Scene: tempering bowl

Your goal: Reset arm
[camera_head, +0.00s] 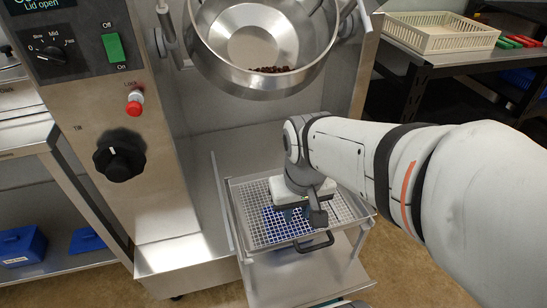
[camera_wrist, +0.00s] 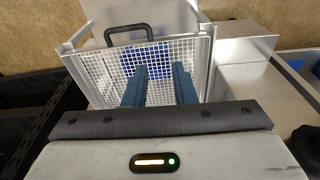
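My gripper (camera_wrist: 160,85) shows in the wrist view with two blue fingers apart and nothing between them. It points down over a white mesh tray (camera_wrist: 98,75) with a black handle (camera_wrist: 129,32). In the head view my gripper (camera_head: 292,211) is above the same mesh tray (camera_head: 246,222), and the wrist hides part of it. I cannot tell whether the fingertips touch the mesh. A blue patch shows through or on the mesh under the fingers.
A tilted steel bowl (camera_head: 262,85) with dark pieces (camera_head: 272,69) inside hangs above the tray. A control panel (camera_head: 58,40) with knobs and a green switch stands at left. A cream crate (camera_head: 440,36) sits on the bench at right. Blue bins (camera_head: 22,246) are at lower left.

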